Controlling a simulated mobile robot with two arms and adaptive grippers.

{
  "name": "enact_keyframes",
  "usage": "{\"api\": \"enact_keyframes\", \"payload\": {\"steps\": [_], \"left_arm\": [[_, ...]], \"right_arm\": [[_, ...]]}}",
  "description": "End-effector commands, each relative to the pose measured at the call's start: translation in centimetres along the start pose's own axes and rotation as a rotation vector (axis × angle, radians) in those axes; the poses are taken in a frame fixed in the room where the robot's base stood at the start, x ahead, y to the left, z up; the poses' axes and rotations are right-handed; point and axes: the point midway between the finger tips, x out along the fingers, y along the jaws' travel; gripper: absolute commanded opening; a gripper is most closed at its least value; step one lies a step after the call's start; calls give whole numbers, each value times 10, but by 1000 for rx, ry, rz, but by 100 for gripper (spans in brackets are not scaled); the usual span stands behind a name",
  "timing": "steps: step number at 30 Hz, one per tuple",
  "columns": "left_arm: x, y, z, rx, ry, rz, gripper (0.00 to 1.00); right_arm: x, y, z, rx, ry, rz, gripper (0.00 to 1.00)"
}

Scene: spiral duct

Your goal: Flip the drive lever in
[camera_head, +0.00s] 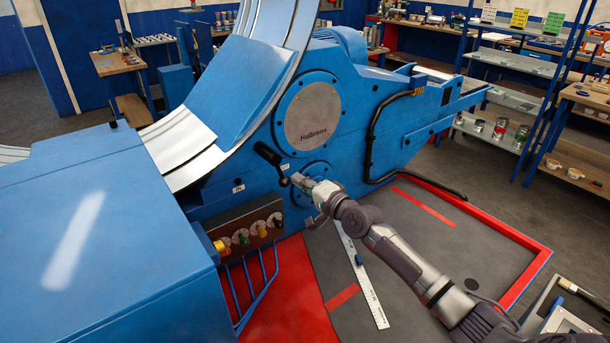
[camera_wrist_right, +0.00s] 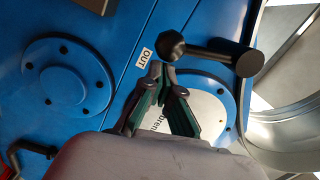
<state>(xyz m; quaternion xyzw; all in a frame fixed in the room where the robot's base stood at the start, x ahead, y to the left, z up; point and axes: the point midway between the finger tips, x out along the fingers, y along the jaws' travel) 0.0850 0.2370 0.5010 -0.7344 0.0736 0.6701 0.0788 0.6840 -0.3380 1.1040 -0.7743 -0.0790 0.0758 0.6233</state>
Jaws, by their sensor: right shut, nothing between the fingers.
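The drive lever (camera_head: 268,155) is a black handle on the front of the blue machine, below the round Halbrenn plate. It slants up and left from its lower end near a round blue flange. My right gripper (camera_head: 298,179) is shut and empty, just right of the lever's lower end. In the right wrist view the black lever (camera_wrist_right: 210,50) lies just beyond the fingertips (camera_wrist_right: 162,72), beside a white OUT label (camera_wrist_right: 146,57). I cannot tell whether the fingers touch it. My left gripper is not in view.
A control panel with coloured knobs (camera_head: 248,232) sits low to the left of the lever. A large blue housing (camera_head: 90,230) fills the left front. A steel ruler (camera_head: 362,280) lies on the grey mat below my right arm. A black cable (camera_head: 372,140) runs along the machine.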

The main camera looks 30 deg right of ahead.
Motion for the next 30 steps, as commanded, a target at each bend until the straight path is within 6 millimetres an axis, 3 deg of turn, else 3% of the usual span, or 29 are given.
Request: {"api": "enact_keyframes", "payload": {"steps": [18,30], "left_arm": [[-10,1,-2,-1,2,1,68],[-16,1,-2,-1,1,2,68]], "right_arm": [[4,7,50,541,-1,-46,0],[5,5,64,700,-1,-58,0]]}}
